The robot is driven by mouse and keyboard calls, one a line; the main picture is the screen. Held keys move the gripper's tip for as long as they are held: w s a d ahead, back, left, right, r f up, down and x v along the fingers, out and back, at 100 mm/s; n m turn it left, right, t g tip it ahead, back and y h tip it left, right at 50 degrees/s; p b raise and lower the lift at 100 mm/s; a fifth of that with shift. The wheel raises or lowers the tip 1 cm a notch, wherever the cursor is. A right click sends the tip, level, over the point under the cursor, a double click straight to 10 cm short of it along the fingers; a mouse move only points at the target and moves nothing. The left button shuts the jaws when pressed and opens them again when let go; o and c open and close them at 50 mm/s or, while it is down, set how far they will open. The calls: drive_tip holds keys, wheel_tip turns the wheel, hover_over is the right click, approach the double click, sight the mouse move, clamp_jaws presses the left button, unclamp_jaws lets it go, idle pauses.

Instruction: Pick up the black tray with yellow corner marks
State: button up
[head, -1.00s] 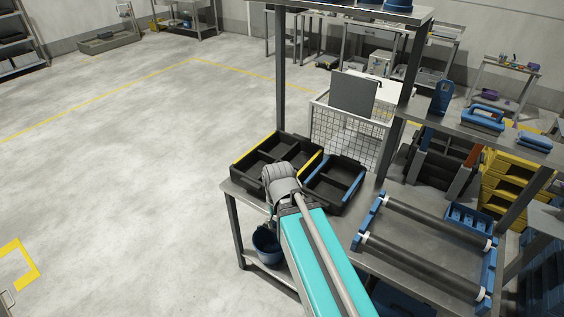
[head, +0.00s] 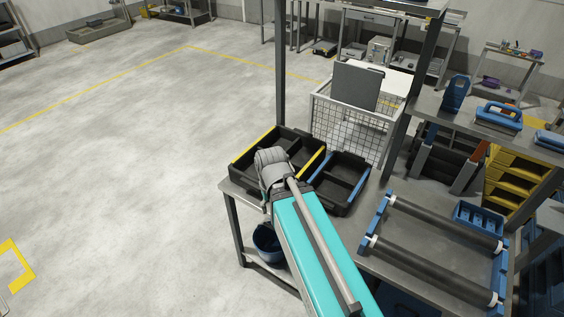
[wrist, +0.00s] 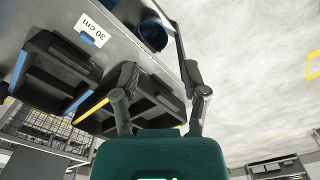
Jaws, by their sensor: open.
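The black tray with yellow edge marks (head: 292,143) sits at the far left corner of the metal table. It has inner dividers, and my arm's end covers its near part in the head view. In the wrist view the tray (wrist: 154,105) shows beyond and partly between the fingers. My gripper (wrist: 159,72) is open, with its two fingers spread apart and nothing between them that I can see held. In the head view its fingertips are hidden behind my wrist, so I cannot tell whether they touch the tray.
A similar black tray with blue marks (head: 339,182) stands close on the right. A roller stand (head: 432,238) fills the table's right part. A blue bucket (head: 267,241) is on the lower shelf. A wire cart (head: 350,130) stands behind. A "30 cm" label (wrist: 92,29) lies on the table.

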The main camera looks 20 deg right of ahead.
drive_tip(key=shift+a, duration=0.35)
drive_tip(key=o, duration=0.4)
drive_tip(key=shift+w, duration=0.4)
drive_tip(key=shift+o, duration=1)
drive_tip(key=w+f+n+b, duration=0.2)
drive_tip(key=w+n, duration=0.5)
drive_tip(key=w, duration=2)
drive_tip(key=shift+f+b, duration=0.3)
drive_tip(key=shift+f, duration=0.05)
drive_tip(key=shift+f, duration=0.1)
drive_tip(key=b, duration=0.9)
hover_over(252, 182)
wheel_tip(252, 182, down, 8)
drive_tip(key=shift+f, duration=0.2)
drive_tip(key=shift+d+f+b, duration=0.1)
drive_tip(key=shift+f+b, duration=2.35)
drive_tip(key=shift+f, duration=0.15)
drive_tip(key=shift+f, duration=0.25)
